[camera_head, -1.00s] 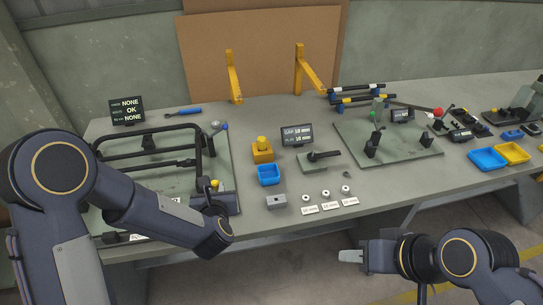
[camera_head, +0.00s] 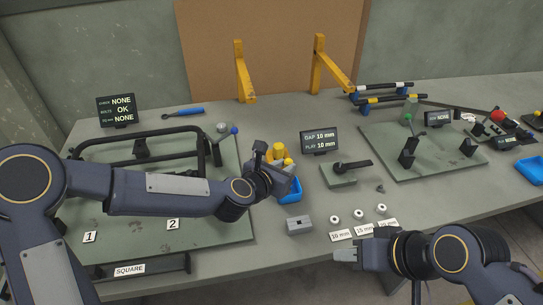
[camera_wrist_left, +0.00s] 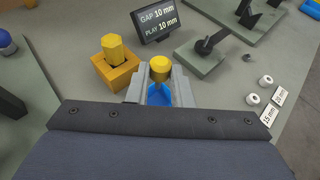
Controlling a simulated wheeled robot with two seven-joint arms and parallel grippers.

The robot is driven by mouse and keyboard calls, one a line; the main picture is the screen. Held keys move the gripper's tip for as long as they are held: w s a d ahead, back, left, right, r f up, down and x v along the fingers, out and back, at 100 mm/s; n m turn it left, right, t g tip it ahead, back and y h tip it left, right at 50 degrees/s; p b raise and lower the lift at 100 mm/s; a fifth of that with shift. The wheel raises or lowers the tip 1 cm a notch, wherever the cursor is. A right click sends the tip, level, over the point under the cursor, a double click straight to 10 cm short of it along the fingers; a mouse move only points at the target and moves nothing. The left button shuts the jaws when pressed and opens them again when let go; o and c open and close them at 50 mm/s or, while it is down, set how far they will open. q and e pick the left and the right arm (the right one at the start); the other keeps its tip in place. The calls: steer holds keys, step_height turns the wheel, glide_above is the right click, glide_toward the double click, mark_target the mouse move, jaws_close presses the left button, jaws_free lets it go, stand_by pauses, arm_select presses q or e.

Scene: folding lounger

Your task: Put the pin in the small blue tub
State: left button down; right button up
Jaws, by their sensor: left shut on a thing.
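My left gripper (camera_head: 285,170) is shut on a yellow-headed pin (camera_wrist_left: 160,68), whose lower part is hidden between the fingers. The fingers (camera_wrist_left: 160,88) point toward the small blue tub (camera_wrist_left: 158,98), which shows between them just under the pin's head. In the head view the tub (camera_head: 291,191) stands on the bench under the left gripper, partly covered by it. I cannot tell how high the pin is above the tub. My right gripper (camera_head: 346,255) is low at the front edge of the bench, seen from the side; its jaw gap is not clear.
A yellow block with a yellow hexagonal piece (camera_wrist_left: 115,70) stands close beside the tub. A grey block (camera_head: 299,226), white rings (camera_head: 359,227), a display (camera_head: 320,141) and a lever fixture (camera_head: 346,176) are nearby. The black tube frame (camera_head: 140,150) lies left.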

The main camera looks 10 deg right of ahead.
arm_select(q)
steer(key=shift+s+d+f+b, duration=0.1)
steer(key=shift+f+b, duration=0.95)
steer(key=shift+f, duration=0.65)
steer(key=shift+s+f+b, duration=0.1)
steer(key=shift+f+b, duration=0.9)
steer(key=shift+f, duration=0.7)
steer(key=shift+f+b, duration=0.6)
steer(key=shift+b, duration=0.05)
steer(key=c, duration=1.2)
jaws_free()
